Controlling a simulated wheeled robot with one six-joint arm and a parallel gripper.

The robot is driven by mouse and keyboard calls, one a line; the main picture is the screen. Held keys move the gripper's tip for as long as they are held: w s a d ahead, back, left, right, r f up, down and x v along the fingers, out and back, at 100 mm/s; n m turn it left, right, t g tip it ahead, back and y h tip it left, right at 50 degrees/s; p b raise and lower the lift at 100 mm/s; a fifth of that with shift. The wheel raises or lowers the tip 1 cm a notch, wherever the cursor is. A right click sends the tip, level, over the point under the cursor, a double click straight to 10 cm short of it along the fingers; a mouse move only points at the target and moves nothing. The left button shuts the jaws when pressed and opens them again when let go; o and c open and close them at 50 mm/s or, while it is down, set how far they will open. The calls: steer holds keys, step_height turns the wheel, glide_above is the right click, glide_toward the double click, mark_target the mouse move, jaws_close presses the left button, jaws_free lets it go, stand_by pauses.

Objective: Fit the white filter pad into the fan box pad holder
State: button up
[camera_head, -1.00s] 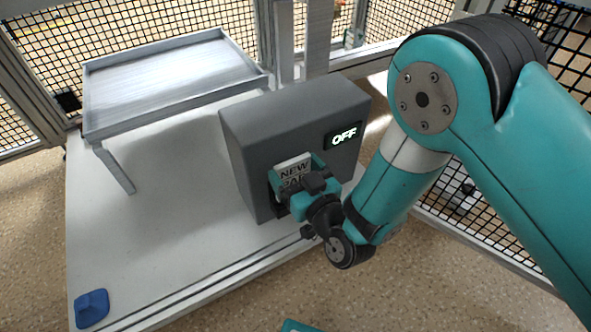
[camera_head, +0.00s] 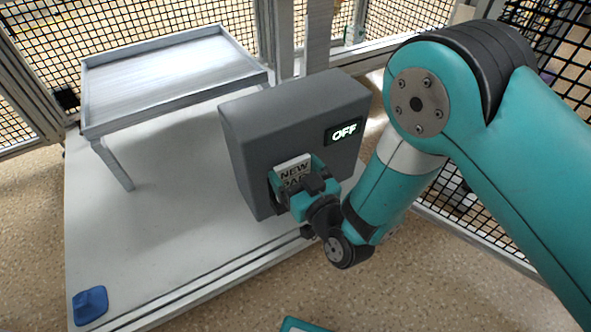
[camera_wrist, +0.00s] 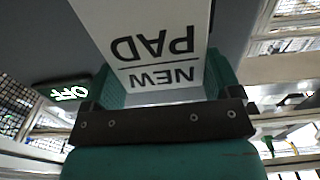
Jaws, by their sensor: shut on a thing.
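The white filter pad (camera_head: 292,170), printed "NEW PAD", is at the front face of the grey fan box (camera_head: 262,138). My gripper (camera_head: 283,188) is shut on the pad. In the wrist view the pad (camera_wrist: 150,30) stands out from between the jaws (camera_wrist: 160,97), its lettering upside down, with the grey box face behind it. The box's display (camera_head: 343,132) reads "OFF". The pad holder is hidden behind the pad and my gripper, so I cannot tell how far the pad sits in it.
A raised metal tray (camera_head: 170,75) stands on the white table (camera_head: 175,215) left of the fan box. A blue object (camera_head: 90,306) lies at the table's front left corner. Mesh fencing (camera_head: 130,30) runs behind. The table's middle left is clear.

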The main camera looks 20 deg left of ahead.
steer(key=shift+f+b, duration=0.8)
steer(key=shift+f, duration=0.5)
steer(key=o, duration=1.1)
